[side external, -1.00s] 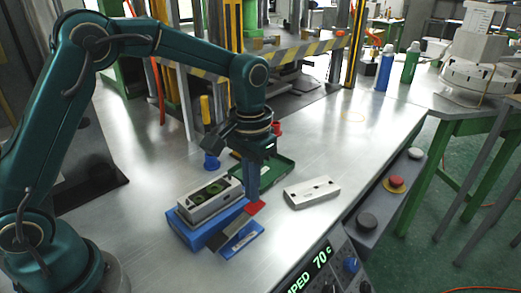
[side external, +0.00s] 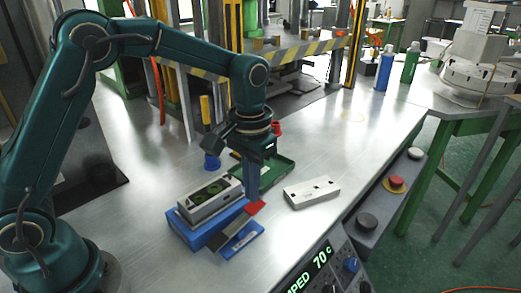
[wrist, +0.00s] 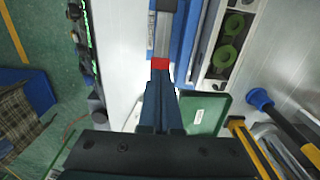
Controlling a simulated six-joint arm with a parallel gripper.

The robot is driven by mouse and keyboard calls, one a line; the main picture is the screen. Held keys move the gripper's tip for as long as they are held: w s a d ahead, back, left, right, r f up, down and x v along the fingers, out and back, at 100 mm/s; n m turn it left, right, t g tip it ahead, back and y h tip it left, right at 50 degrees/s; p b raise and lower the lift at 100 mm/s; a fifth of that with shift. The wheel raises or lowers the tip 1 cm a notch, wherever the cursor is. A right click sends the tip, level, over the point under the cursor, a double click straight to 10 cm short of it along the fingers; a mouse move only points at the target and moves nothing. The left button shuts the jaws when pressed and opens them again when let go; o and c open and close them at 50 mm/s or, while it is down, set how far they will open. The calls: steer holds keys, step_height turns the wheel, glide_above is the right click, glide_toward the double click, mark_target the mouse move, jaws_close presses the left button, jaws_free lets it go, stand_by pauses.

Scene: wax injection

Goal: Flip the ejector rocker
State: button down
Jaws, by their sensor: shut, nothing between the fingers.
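The ejector rocker (side external: 232,226) is a grey bar with a red end pad (side external: 257,207), set on a blue base (side external: 245,240) in front of the mould. My gripper (side external: 252,198) points straight down, shut and empty, with its tips at or just above the red pad. I cannot tell whether they touch it. In the wrist view my fingers (wrist: 160,84) end right beside the red pad (wrist: 160,64), and the grey bar (wrist: 163,35) runs away from it. A light grey mould block (side external: 212,197) with green cavities sits on the blue fixture (side external: 187,232) beside the rocker.
A green tray (side external: 278,175) lies behind my gripper. A loose light mould plate (side external: 312,191) lies to the right. The control panel (side external: 322,268) and push buttons line the front edge. Open tabletop lies behind the loose plate.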

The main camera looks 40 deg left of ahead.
mark_target(252, 207)
steer(key=shift+f, duration=1.75)
stand_by(0.9)
steer(key=shift+r, duration=3.55)
